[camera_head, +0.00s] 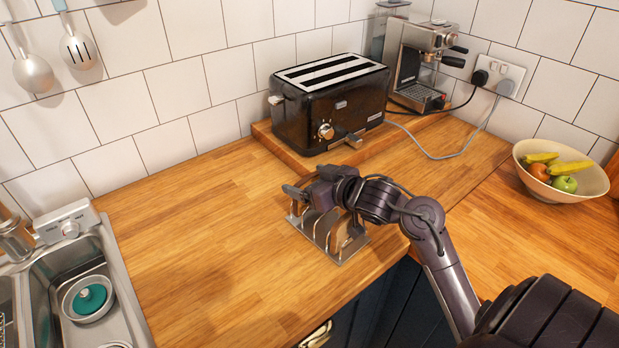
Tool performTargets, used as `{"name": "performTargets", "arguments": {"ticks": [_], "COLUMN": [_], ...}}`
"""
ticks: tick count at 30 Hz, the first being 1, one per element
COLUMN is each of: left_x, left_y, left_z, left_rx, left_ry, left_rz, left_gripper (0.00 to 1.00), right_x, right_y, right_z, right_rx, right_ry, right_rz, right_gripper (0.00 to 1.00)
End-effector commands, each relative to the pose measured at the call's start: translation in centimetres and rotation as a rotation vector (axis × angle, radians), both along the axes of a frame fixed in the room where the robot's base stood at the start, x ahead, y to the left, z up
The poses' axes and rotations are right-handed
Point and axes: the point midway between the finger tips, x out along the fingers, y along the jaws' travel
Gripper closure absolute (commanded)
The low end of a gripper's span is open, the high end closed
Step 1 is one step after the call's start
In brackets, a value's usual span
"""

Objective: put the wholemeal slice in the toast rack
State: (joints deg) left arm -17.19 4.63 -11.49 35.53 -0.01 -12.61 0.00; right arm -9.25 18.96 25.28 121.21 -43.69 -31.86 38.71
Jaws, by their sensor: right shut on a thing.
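The metal toast rack (328,254) stands on the wooden worktop near its front edge, below the toaster. My right gripper (296,196) is low over the back left part of the rack, its fingers pointing left. It is shut on the wholemeal slice, which the hand and the rack mostly hide, so how deep the slice sits between the wires cannot be told. Brown bread (346,234) shows between the wires at the rack's right side; I cannot tell whether it is the same slice. My left gripper is out of view.
A black toaster (335,100) stands on a wooden board behind the rack, with a coffee machine (425,62) to its right. A fruit bowl (560,172) is at the far right. The sink (115,290) is at the left. The worktop left of the rack is clear.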

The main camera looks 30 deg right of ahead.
Motion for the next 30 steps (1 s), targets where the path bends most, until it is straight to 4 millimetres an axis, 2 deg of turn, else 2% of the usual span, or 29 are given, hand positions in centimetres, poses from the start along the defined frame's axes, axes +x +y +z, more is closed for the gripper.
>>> {"name": "performTargets", "arguments": {"ticks": [1, 2, 5, 12, 17, 30], "left_x": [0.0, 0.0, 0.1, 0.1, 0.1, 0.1], "left_y": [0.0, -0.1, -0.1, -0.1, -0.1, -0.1], "left_z": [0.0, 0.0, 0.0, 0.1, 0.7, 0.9], "left_rx": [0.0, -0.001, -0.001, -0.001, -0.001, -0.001], "left_ry": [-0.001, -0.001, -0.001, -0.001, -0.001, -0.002], "left_rz": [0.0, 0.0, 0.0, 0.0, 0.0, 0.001], "left_gripper": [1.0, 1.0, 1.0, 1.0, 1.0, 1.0], "right_x": [0.0, 0.0, 0.0, 0.0, -0.2, -8.9], "right_y": [0.0, 0.0, 0.0, 0.0, 0.0, -1.3], "right_z": [0.1, 0.1, 0.1, 0.2, 1.7, 4.5], "right_rx": [0.0, 0.0, 0.0, -0.001, -0.002, -0.002], "right_ry": [-0.001, 0.0, 0.0, -0.001, -0.002, 0.003], "right_rz": [0.0, 0.0, 0.0, 0.0, 0.0, -0.002], "right_gripper": [0.39, 0.13, 0.0, 0.0, 0.0, 0.0]}}
